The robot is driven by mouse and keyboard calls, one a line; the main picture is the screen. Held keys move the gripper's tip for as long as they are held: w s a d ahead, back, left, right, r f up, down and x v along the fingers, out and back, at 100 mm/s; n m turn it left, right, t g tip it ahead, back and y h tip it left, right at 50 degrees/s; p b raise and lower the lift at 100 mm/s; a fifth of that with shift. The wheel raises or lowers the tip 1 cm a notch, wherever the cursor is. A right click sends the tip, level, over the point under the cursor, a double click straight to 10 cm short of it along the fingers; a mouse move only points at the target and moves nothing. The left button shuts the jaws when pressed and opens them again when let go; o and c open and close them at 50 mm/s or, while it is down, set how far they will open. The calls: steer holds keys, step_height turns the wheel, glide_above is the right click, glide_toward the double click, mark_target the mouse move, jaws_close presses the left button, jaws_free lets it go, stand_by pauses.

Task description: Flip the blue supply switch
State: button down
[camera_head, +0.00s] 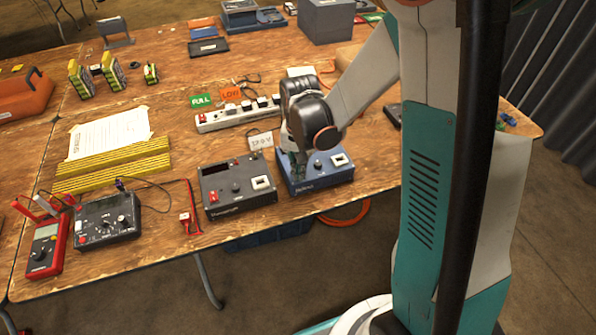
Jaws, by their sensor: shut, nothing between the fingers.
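The blue supply (322,180) is a small box near the table's front edge, with a dark round knob and a white square on its top panel. My gripper (300,158) points down over the left part of this panel, shut and with nothing held. The wrist and fingers cover the panel's upper left. I cannot make out the blue supply's switch or tell whether the fingers touch it.
A dark grey supply (237,190) with a red switch (213,197) stands close on the left. A black instrument (105,220) and a red multimeter (47,250) stand farther left.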

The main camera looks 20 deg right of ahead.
steer(key=shift+r+p, duration=2.45)
steer(key=shift+r, duration=1.05)
steer(key=shift+r, duration=0.1)
steer(key=s+r+n+t, duration=0.6)
steer(key=s+r, duration=0.9)
steer(key=r, duration=0.3)
steer(key=shift+t, duration=0.6)
